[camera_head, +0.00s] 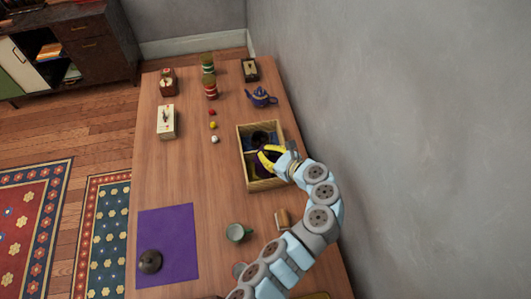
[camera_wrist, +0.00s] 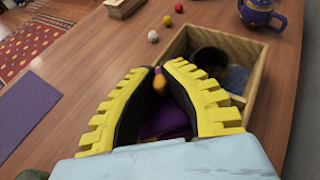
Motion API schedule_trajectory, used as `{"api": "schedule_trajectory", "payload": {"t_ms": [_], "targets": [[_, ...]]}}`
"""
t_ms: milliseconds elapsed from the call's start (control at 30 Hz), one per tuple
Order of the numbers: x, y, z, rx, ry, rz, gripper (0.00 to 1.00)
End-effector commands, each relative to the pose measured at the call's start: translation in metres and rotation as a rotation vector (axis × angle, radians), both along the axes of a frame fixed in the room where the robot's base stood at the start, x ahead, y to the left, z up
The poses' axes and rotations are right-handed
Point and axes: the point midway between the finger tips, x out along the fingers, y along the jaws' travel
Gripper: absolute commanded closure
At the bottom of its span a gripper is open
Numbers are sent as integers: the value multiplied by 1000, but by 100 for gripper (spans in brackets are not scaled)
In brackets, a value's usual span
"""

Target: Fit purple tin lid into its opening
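My gripper (camera_head: 261,152) is over the wooden box, its yellow fingers spread at the base and drawn together at the tips. In the wrist view its fingertips (camera_wrist: 162,74) stand on both sides of a small orange-brown knob (camera_wrist: 160,83). Below the knob, between the fingers, is a dark purple piece (camera_wrist: 166,118), which looks like the purple tin lid. The fingers hide much of it, and I cannot tell whether it touches the box floor. A dark round tin or opening (camera_head: 260,138) is in the box's far compartment; it also shows in the wrist view (camera_wrist: 211,60).
The divided wooden box (camera_head: 249,179) has raised walls close to the grey wall. A purple teapot (camera_head: 261,97) stands behind it.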

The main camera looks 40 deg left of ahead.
Motion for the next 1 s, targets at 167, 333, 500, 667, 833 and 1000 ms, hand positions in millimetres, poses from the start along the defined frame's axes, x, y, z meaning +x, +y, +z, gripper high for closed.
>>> {"api": "schedule_trajectory", "payload": {"t_ms": [167,333,500,667,833,1000], "targets": [[0,0,1,0,0,0,100],[0,0,1,0,0,0,100],[1,0,1,0,0,0,100],[3,1,3,0,-1,1,100],[7,3,4,0,-2,1,100],[11,4,4,0,-1,0,100]]}}
